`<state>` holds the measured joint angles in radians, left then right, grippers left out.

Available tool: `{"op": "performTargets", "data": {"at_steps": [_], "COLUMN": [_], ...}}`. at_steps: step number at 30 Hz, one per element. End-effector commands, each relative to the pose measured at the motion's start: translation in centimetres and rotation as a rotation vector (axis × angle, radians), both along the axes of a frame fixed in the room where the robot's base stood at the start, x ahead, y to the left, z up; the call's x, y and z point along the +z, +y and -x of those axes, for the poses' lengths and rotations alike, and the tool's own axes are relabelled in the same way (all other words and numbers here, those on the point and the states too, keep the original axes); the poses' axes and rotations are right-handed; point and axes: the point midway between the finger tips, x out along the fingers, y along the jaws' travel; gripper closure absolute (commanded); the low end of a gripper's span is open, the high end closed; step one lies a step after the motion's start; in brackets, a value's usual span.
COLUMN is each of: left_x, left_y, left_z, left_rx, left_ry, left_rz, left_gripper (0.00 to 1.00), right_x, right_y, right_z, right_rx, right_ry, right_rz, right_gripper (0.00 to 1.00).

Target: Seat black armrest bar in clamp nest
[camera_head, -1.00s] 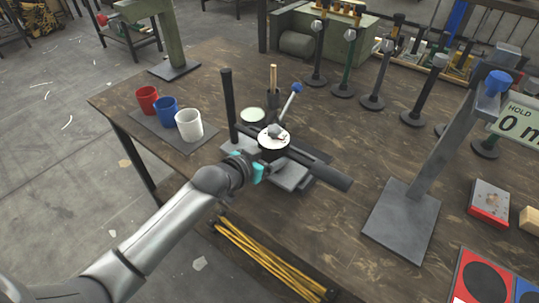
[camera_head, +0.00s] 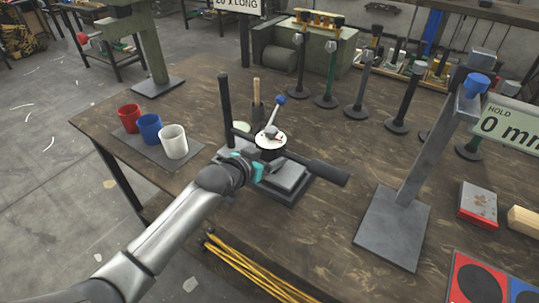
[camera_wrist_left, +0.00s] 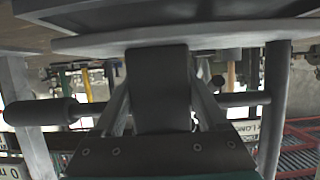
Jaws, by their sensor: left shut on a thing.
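The black armrest bar (camera_head: 328,172) has a thick end reaching right and a thinner shaft in the head view. My left gripper (camera_head: 262,171) is shut on its dark middle part, which also shows between the fingers (camera_wrist_left: 158,90) in the left wrist view. There the thick end (camera_wrist_left: 40,111) sticks out left. The stepped grey clamp nest (camera_head: 290,177) lies right beside the gripper, and the bar crosses over its far edge. Whether they touch is unclear. A white disc (camera_head: 270,142) is just behind the gripper. My right gripper is not in view.
A black post (camera_head: 225,110) and a blue-knobbed lever (camera_head: 279,101) stand close behind the nest. Red, blue and white cups (camera_head: 173,141) are at left, a grey gauge stand (camera_head: 395,225) at right. Yellow rods (camera_head: 260,270) lie in front. Table between nest and gauge stand is clear.

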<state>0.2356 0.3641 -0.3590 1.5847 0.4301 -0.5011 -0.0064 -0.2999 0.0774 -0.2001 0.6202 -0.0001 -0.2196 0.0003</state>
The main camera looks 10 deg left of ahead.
Motion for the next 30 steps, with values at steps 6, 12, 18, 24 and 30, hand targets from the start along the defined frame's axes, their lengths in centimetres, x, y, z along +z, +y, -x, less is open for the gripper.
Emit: {"op": "performTargets", "data": {"at_steps": [6, 12, 18, 24, 30], "left_x": [0.15, 0.00, 0.00, 0.02, 0.04], "left_y": [0.00, 0.01, 0.01, 0.02, 0.05], "left_z": [-0.09, -0.09, -0.09, -0.09, -0.07], "left_rx": [0.000, -0.001, -0.001, -0.001, 0.000], "left_ry": [-0.006, -0.007, -0.007, -0.007, -0.007], "left_rz": [0.001, 0.001, 0.001, 0.001, 0.002], "left_gripper": [1.00, 1.00, 1.00, 1.00, 1.00], "right_x": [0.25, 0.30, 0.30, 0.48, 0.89], "right_y": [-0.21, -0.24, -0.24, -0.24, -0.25], "right_z": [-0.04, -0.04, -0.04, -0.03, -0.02], "right_rx": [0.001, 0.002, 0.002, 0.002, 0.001], "right_ry": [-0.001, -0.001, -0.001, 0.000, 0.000], "right_rz": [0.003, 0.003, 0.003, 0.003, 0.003], "right_gripper": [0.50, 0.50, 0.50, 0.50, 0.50]}}
